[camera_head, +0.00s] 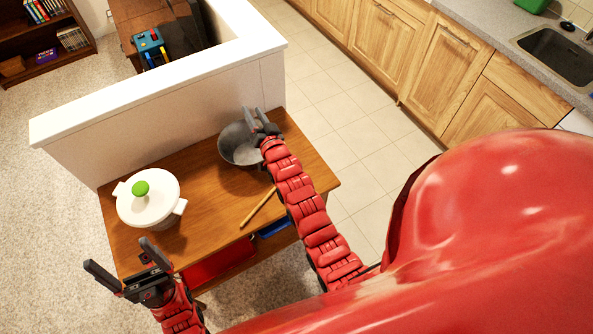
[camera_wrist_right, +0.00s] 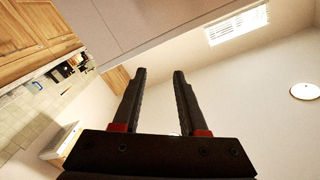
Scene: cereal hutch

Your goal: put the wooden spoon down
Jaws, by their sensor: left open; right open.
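The wooden spoon (camera_head: 258,207) lies on the wooden table (camera_head: 215,215) near its front edge, beside my right arm; its far end is close to that arm. My right gripper (camera_head: 257,118) is over the far rim of the grey metal pot (camera_head: 236,150), open, with nothing seen between its fingers. In the right wrist view my right gripper (camera_wrist_right: 160,85) shows two parted fingers and empty space between them. My left gripper (camera_head: 129,264) is open and empty at the table's front left corner, clear of the spoon.
A white pot with a white lid and green knob (camera_head: 140,188) stands on the table's left side. A low white-topped wall (camera_head: 170,95) runs behind the table. A red bin (camera_head: 218,262) and a blue item (camera_head: 272,228) are below the tabletop. Tiled floor lies to the right.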

